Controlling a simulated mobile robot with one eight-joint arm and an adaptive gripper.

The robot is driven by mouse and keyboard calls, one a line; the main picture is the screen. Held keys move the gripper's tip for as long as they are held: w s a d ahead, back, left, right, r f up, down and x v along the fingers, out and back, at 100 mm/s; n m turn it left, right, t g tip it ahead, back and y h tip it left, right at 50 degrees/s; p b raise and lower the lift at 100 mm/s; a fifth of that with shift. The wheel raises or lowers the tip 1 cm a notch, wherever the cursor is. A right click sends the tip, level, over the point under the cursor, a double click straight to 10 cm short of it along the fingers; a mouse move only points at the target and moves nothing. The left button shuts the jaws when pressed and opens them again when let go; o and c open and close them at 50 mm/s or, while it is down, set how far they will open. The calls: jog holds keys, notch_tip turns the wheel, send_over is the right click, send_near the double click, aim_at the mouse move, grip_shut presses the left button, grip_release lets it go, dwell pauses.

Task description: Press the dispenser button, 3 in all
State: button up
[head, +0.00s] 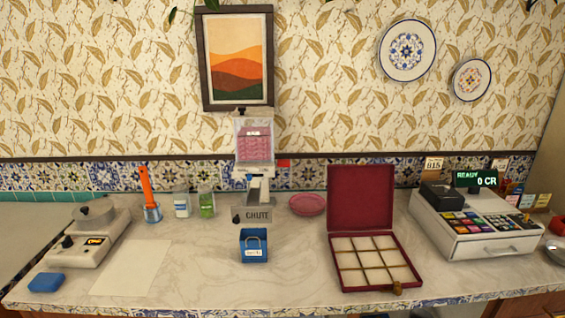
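The dispenser (255,177) stands at the back of the counter, left of centre, against the tiled wall. My gripper is not in view.
A cash register (476,220) reading 0 CR is far right. Jars (206,204), a scale-like device (85,235) and a blue block (47,282) are left.

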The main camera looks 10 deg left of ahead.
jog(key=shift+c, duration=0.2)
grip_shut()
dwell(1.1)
